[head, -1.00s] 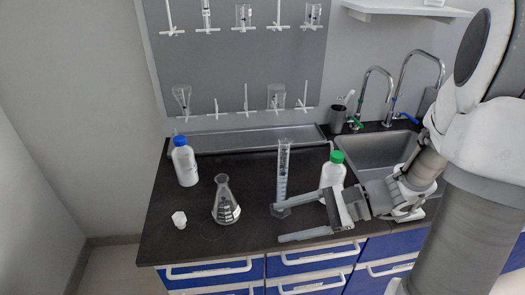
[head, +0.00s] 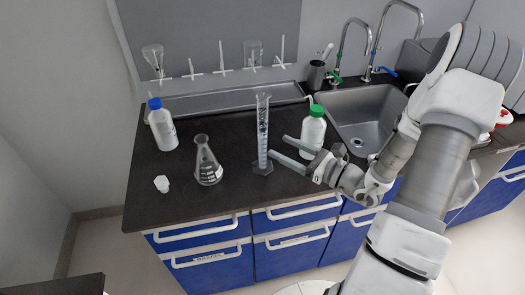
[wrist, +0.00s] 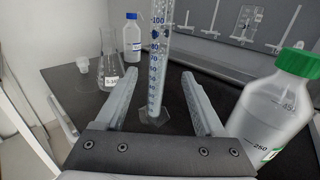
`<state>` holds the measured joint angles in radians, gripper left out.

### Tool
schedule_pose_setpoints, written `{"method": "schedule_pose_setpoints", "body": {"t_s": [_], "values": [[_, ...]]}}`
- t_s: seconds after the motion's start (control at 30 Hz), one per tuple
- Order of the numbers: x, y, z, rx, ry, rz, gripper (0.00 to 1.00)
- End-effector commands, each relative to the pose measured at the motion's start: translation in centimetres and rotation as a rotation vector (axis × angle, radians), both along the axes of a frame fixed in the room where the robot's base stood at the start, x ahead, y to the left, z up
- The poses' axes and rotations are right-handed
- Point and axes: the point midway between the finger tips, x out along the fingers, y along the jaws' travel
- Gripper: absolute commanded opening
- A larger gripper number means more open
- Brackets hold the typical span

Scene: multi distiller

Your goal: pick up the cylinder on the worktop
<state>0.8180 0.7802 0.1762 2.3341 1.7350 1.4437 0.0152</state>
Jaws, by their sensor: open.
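The cylinder (head: 262,132) is a tall clear graduated one with a hexagonal foot, upright on the dark worktop (head: 225,193). In the wrist view the cylinder (wrist: 156,70) stands ahead, in line with the gap between the fingers, its foot just beyond or near the fingertips. My gripper (head: 278,149) is open and empty, reaching in from the right. One finger lies close to the cylinder in the head view; I cannot tell whether it touches. In the wrist view my gripper (wrist: 184,82) shows both fingers apart.
A green-capped bottle (head: 313,134) stands close behind my fingers, at right in the wrist view. A flask (head: 207,163), a blue-capped bottle (head: 161,126) and a small white piece (head: 161,184) are left of the cylinder. The sink (head: 365,125) is at right.

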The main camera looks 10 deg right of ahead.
Motion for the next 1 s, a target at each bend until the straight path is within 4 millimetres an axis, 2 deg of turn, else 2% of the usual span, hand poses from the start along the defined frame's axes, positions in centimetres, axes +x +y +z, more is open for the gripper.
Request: {"method": "schedule_pose_setpoints", "body": {"t_s": [0.03, 0.2, 0.47, 0.7, 1.0], "values": [[0.8, 0.9, 0.0, 0.0, -0.001, 0.006, 0.71], [3.0, 2.7, 0.0, -0.001, -0.001, 0.003, 0.71], [4.3, 4.0, -0.1, -0.001, -0.001, 0.003, 0.71], [6.9, 6.4, -0.4, -0.001, -0.001, 0.003, 0.71], [7.6, 6.9, -0.3, -0.001, 0.0, 0.001, 0.71]]}}
